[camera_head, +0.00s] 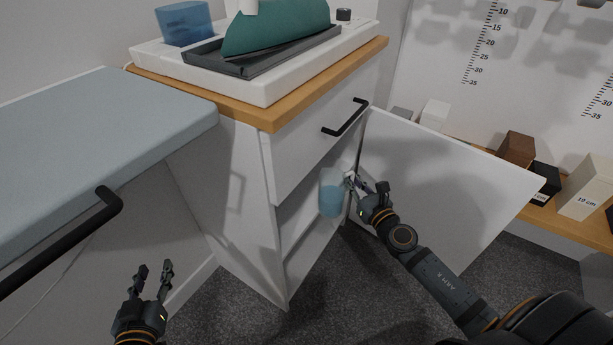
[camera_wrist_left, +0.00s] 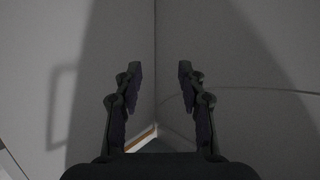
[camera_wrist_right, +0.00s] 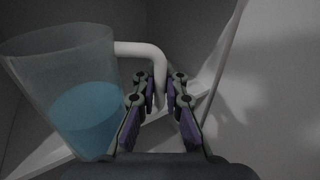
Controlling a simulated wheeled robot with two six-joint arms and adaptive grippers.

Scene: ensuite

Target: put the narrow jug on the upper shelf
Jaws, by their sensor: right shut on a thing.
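The jug (camera_head: 331,193) is a clear tapered vessel with blue contents and a white handle. It is upright at the open front of the white cabinet. My right gripper (camera_head: 358,183) is shut on its handle; the right wrist view shows the jug (camera_wrist_right: 85,115) left of the fingers (camera_wrist_right: 160,95) and the handle between them. A white shelf edge (camera_head: 300,250) shows inside the cabinet, partly behind the jug; the jug's base appears clear of it, but the depth is hard to tell. My left gripper (camera_head: 154,270) is open and empty, low beside the cabinet.
The cabinet door (camera_head: 450,165) stands open on the right, close to my right arm. A closed drawer with a black handle (camera_head: 345,118) is above the opening. Boxes stand at right.

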